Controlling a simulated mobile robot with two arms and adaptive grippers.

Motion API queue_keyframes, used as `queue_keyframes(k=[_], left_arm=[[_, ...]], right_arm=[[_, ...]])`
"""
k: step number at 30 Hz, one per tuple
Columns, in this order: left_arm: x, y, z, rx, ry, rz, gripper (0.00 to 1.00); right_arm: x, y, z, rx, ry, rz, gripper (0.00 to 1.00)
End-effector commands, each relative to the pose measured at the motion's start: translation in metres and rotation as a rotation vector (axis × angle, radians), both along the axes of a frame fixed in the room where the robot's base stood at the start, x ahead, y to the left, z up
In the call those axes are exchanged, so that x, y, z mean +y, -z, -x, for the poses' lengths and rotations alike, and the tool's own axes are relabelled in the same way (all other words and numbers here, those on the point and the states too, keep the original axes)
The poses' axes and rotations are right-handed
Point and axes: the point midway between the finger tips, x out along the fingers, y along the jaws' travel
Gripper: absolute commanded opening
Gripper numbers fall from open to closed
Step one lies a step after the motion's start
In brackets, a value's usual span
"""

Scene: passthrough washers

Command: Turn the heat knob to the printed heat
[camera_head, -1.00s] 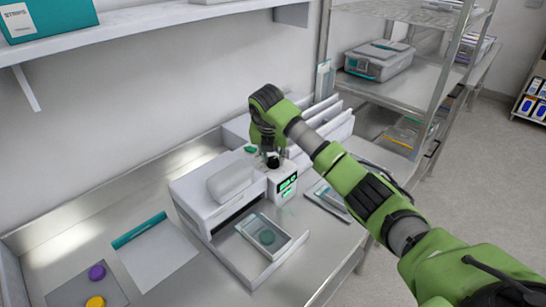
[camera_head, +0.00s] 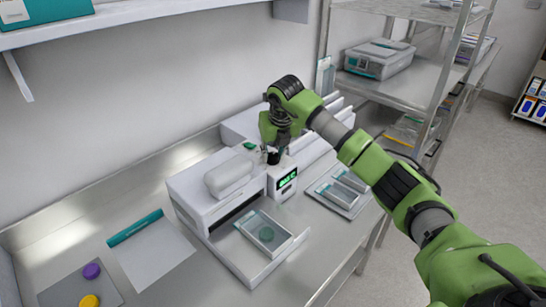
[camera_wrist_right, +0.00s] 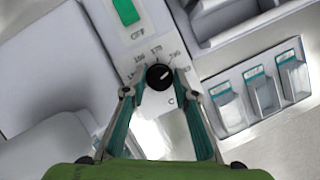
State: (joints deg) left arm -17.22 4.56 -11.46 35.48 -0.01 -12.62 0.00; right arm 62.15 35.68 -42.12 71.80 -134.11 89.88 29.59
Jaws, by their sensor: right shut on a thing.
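The heat knob is small, black and round with a white pointer line. It shows in the right wrist view (camera_wrist_right: 159,76), its pointer aimed up and to the right among printed numbers too small to read surely. In the head view the knob (camera_head: 273,158) is on top of the white sealing machine (camera_head: 190,186), above a lit green display (camera_head: 287,180) whose digits are unreadable. My right gripper (camera_head: 272,146) comes down over the knob. In the right wrist view its fingertips (camera_wrist_right: 159,82) close on both sides of the knob. My left gripper is out of view.
A green switch (camera_wrist_right: 126,11) marked OFF sits beside the dial. More pouches in a tray (camera_head: 340,192) lie to the right. A sheet with a teal edge (camera_head: 155,255) and a grey mat (camera_head: 65,288) with two discs lie left.

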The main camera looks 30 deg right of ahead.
Motion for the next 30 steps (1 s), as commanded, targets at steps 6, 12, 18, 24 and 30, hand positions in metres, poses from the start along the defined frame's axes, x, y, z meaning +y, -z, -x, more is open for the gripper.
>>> queue_keyframes(k=[6,12,18,24,30], left_arm=[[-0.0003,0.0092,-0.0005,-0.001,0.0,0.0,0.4],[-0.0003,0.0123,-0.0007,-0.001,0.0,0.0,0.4],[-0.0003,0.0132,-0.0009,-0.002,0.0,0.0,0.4],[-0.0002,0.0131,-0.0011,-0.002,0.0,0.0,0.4],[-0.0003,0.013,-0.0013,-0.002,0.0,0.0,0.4]], right_arm=[[-0.0022,0.0005,-0.0003,-0.003,-0.138,0.001,0.05],[-0.0022,0.0001,-0.0002,-0.001,-0.22,0.001,0.05],[-0.0024,-0.0007,-0.0004,-0.002,-0.255,0.001,0.05],[-0.0023,-0.0009,-0.0004,-0.002,-0.261,0.001,0.05],[-0.0023,-0.001,-0.0005,-0.002,-0.261,0.001,0.05]])
